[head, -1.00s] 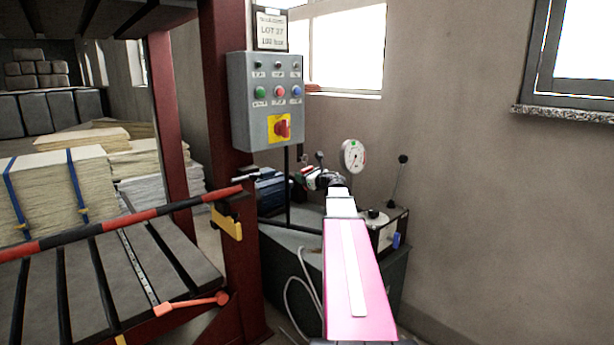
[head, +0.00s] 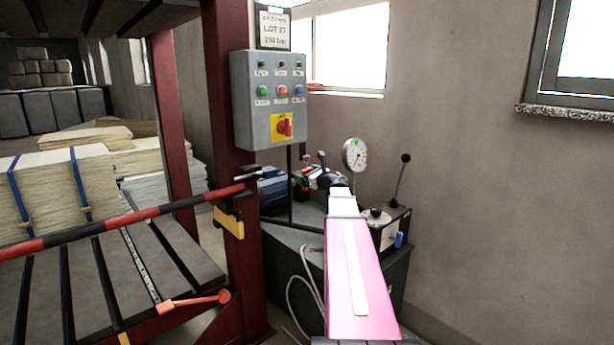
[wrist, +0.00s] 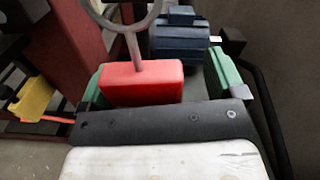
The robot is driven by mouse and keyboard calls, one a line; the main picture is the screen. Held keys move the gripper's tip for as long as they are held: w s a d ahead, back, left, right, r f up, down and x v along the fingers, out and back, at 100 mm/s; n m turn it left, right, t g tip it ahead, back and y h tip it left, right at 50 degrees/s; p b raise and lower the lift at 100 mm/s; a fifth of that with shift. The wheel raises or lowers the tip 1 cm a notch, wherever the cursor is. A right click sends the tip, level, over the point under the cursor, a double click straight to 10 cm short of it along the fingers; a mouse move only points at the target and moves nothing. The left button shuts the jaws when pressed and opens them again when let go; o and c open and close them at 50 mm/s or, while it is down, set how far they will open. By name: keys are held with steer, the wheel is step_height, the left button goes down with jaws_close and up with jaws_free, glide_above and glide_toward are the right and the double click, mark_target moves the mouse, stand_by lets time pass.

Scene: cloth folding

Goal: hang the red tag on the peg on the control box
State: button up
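The red tag (wrist: 142,83) is a thick red block with a grey stem and ring (wrist: 133,42) rising from it. In the wrist view it sits between the green fingers of my gripper (wrist: 155,82), close to the left finger. A clear gap shows between it and the right finger, so the gripper looks open around it. Its lower edge is hidden by the gripper's dark body. In the head view my gripper (head: 312,176) is small, below and right of the grey control box (head: 241,110). The box has several buttons and a red knob on yellow. I cannot make out the peg.
A blue motor (head: 271,192) stands behind and left of my gripper. A pressure gauge (head: 355,154) and a black lever (head: 398,185) stand to its right. A dark red post (head: 228,75) carries the box.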

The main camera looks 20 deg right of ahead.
steer(key=v, duration=1)
steer(key=shift+s, duration=0.4)
steer(key=s+a+f+m+g+h, duration=0.1)
steer(key=a+f+m+g+h, duration=0.2)
steer(key=f+m, duration=0.5)
steer(key=a+f+m+h, duration=0.3)
steer(key=m+h, duration=0.2)
steer(key=m, duration=0.7)
steer(key=s+a+f+m+g+h, duration=0.1)
steer(key=a+f+m+g+h, duration=0.2)
steer(key=f+m, duration=0.5)
steer(key=s+a+f+m+g+y, duration=0.2)
steer(key=s+a+f+m+g, duration=0.3)
steer(key=s+a+f+m, duration=0.2)
steer(key=s+a+f+m+g+y, duration=0.2)
steer(key=s+a+f+m+g, duration=0.4)
steer(key=s+a, duration=0.5)
steer(key=a+f+m, duration=0.1)
steer(key=a, duration=0.1)
steer(key=shift+s+a+y, duration=0.3)
steer(key=shift+y, duration=0.1)
